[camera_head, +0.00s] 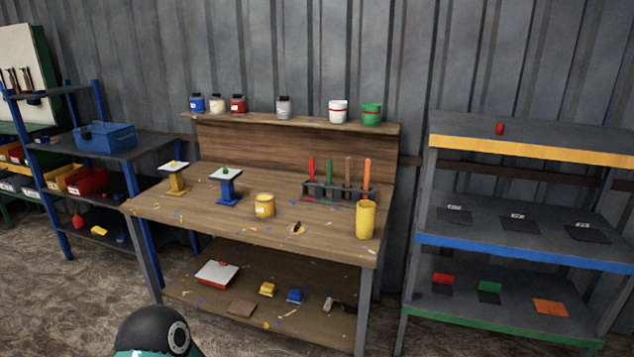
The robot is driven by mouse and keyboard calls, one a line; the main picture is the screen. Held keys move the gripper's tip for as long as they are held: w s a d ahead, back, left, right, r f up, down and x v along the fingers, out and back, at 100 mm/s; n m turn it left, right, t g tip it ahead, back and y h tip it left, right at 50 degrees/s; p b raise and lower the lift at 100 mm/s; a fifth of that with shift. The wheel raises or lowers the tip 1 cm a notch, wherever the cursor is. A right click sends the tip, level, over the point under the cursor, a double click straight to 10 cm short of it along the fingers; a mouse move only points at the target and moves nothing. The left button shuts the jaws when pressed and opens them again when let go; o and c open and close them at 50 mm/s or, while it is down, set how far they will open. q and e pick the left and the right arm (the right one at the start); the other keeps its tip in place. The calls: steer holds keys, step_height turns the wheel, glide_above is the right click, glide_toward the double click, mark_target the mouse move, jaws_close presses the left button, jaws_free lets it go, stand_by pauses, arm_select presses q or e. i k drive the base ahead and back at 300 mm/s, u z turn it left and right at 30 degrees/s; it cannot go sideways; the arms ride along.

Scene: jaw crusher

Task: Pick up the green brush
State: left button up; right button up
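The green brush (329,173) stands upright in a dark rack (312,188) on the right part of the wooden workbench (210,206). A red brush (311,170) stands to its left. A brown brush (348,172) and an orange brush (367,174) stand to its right in the same rack. The lower end of the green brush is partly hidden by the rack. Neither of my grippers is in view. Only a rounded black and teal part, likely of my own arm, shows at the bottom edge.
Paint jars line the back ledge (290,123). Shelves (520,240) stand to the right, and a blue-framed shelf (130,150) to the left.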

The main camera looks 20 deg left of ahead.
mark_target(329, 193)
steer(key=u, duration=1.1)
steer(key=i, duration=1.55)
steer(key=u, duration=0.8)
steer(key=i, duration=0.3)
steer(key=z, duration=2.4)
steer(key=k, duration=0.75)
steer(key=z, duration=0.15)
